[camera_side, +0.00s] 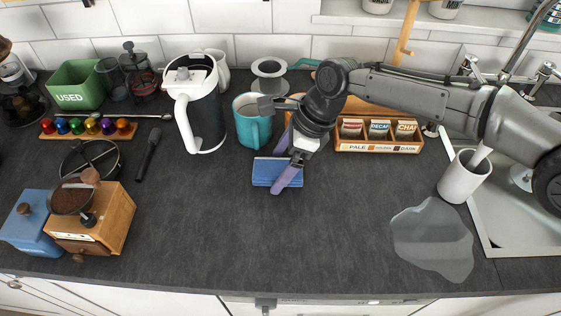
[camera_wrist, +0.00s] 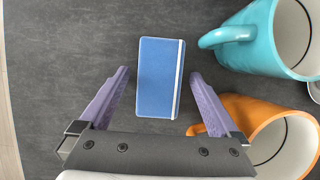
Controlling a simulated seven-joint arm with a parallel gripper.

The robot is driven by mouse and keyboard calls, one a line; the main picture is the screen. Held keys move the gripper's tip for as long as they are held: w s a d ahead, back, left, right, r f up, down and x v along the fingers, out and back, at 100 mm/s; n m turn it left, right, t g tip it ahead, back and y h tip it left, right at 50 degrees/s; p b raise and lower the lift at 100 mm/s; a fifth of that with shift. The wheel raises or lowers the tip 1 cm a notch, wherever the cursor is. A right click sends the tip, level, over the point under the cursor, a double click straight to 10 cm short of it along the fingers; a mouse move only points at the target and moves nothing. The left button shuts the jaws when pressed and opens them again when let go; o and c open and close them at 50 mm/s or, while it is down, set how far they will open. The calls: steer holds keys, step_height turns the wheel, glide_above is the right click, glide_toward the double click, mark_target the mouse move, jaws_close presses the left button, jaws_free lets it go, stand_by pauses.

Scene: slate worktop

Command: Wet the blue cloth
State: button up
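The blue cloth (camera_side: 262,172) lies folded flat on the worktop near the middle of the side view. In the wrist view the cloth (camera_wrist: 158,80) is a blue rectangle with a white stripe along its right side. My gripper (camera_side: 276,173) is over the cloth with its purple fingers spread. In the wrist view my gripper (camera_wrist: 159,73) is open and empty, its fingers pointing at the cloth from either side. A clear puddle (camera_side: 432,240) lies on the worktop at the front right. The steel sink (camera_side: 500,225) is at the right edge, partly hidden by my arm.
A teal mug (camera_side: 250,125) and an orange mug (camera_wrist: 262,135) stand close beside the cloth. A white cup (camera_side: 463,180) stands between puddle and sink. The front middle worktop is clear.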

steer(key=v, duration=1.2)
steer(key=shift+r, duration=0.2)
steer(key=s+d+r+n+t+h, duration=0.1)
steer(key=s+d+r+n, duration=0.2)
steer(key=d, duration=0.7)
steer(key=s+d+r+n+t, duration=0.1)
steer(key=d+r+n, duration=0.3)
steer(key=d, duration=0.6)
steer(key=s+d+r+n+t+h, duration=0.15)
steer(key=d+r, duration=0.35)
steer(key=d, duration=0.5)
steer(key=s+d+f+n+t+h, duration=0.1)
steer(key=s+d+f+n, duration=0.3)
steer(key=s+d, duration=0.4)
steer(key=s+d+f+n+t+h, duration=0.1)
steer(key=s+d+f+n, duration=0.4)
steer(key=s+d, duration=0.3)
steer(key=s, duration=0.4)
steer(key=shift+s+d, duration=0.35)
steer(key=shift+s, duration=0.05)
